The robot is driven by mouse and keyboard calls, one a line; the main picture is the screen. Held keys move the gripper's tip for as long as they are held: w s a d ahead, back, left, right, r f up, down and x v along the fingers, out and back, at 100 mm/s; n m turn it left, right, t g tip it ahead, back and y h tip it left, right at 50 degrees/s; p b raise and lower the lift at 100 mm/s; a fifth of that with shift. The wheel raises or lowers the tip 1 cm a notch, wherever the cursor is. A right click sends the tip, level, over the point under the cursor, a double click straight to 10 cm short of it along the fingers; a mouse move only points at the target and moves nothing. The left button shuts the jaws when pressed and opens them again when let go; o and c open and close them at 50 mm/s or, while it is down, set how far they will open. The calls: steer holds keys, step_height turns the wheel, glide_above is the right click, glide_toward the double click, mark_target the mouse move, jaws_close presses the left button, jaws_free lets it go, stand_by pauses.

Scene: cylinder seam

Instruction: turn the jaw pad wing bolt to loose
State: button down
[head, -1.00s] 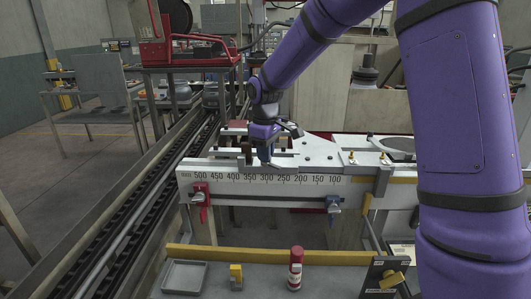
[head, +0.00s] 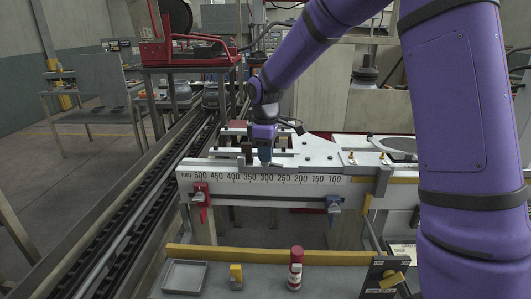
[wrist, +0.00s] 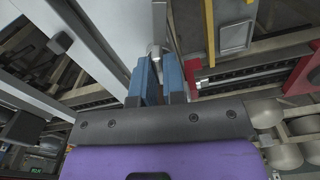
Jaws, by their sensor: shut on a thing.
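My gripper (head: 265,160) points down at the white plate (head: 320,150) just behind the ruled rail. In the wrist view its blue fingers (wrist: 160,68) are shut with a small gap between them. A small grey metal part (wrist: 154,48), which I take to be the jaw pad wing bolt, shows at the fingertips. The fingers cover most of it, so its angle cannot be read. In the head view the bolt is hidden behind the gripper.
The ruled rail (head: 255,190) carries a red clamp (head: 201,196) and a blue-handled clamp (head: 333,205). On the front bench are a grey tray (head: 185,277), a yellow block (head: 236,276) and a red bottle (head: 295,268). A dark stand (head: 383,275) is at front right.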

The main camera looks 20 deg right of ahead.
steer(key=c, duration=1.2)
jaws_free()
step_height(320, 180, up, 11)
steer(key=s+d+r+m+t, duration=0.1)
steer(key=s+d+r+m, duration=0.2)
steer(key=s, duration=0.6)
steer(key=s+d+r+m+t, duration=0.1)
steer(key=s+r+m+t, duration=0.2)
steer(key=s, duration=0.6)
steer(key=s+d+f+m, duration=0.1)
steer(key=s+m, duration=0.1)
steer(key=s, duration=0.5)
steer(key=s+d+f+m+t, duration=0.1)
steer(key=s+d+m, duration=0.1)
steer(key=s, duration=0.6)
steer(key=shift+m, duration=0.8)
